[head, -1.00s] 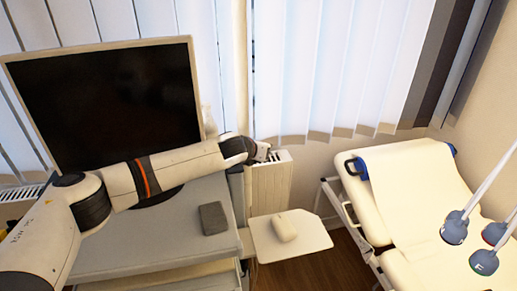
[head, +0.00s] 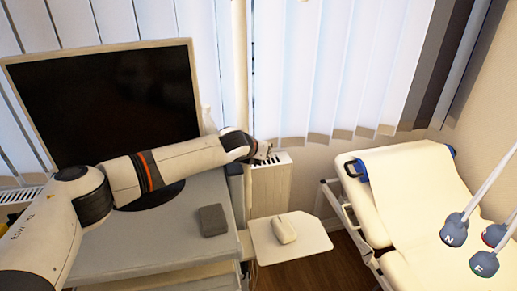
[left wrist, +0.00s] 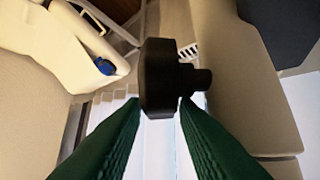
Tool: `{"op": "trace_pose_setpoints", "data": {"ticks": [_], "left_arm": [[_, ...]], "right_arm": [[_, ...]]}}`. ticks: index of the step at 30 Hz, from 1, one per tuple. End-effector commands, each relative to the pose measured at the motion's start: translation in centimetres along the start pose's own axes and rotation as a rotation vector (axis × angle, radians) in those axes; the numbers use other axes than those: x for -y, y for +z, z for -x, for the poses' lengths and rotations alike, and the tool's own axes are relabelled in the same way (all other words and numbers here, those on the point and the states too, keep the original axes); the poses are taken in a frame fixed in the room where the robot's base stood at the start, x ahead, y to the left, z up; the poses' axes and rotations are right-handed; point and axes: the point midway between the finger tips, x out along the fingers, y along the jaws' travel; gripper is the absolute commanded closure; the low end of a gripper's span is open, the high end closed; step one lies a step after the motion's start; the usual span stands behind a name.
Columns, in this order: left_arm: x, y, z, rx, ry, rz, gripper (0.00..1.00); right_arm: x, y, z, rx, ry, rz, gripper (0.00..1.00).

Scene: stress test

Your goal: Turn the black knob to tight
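The black knob (left wrist: 158,78) is a thick dark disc with a short stem on its right, in the middle of the left wrist view. The green fingers of my left gripper (left wrist: 160,102) stand apart on either side of its lower part, with the tips close to its edges. I cannot tell whether they press on it. In the head view my left gripper (head: 264,153) is at the top of the white radiator (head: 271,187). The knob is not clear there. No mark for tight is readable. My right gripper is not in view.
A monitor (head: 105,105) stands on a grey cart (head: 150,240), with a dark box (head: 213,220) near the cart's right edge. A white side shelf (head: 310,238) holds a mouse (head: 284,229). A cream examination couch (head: 405,190) is on the right. Vertical blinds (head: 325,70) hang behind.

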Motion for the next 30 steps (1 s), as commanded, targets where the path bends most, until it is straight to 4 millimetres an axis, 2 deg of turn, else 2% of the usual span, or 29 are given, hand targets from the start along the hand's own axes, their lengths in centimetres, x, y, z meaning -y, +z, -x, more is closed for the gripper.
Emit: {"op": "trace_pose_setpoints", "data": {"ticks": [5,8,21,25,30], "left_arm": [[0.1,0.2,0.7,0.001,0.0,0.0,0.73],[0.1,0.2,1.8,0.0,0.001,0.0,0.73],[0.1,0.2,10.1,-0.003,0.0,0.0,0.73],[0.0,0.1,11.4,-0.002,0.0,0.0,0.73],[0.0,0.0,12.0,0.0,0.0,0.0,0.73]], "right_arm": [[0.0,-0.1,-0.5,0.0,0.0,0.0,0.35],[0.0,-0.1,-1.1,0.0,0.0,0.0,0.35],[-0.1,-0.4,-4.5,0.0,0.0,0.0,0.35],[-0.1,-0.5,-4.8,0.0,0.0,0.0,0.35],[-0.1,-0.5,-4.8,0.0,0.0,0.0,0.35]]}}
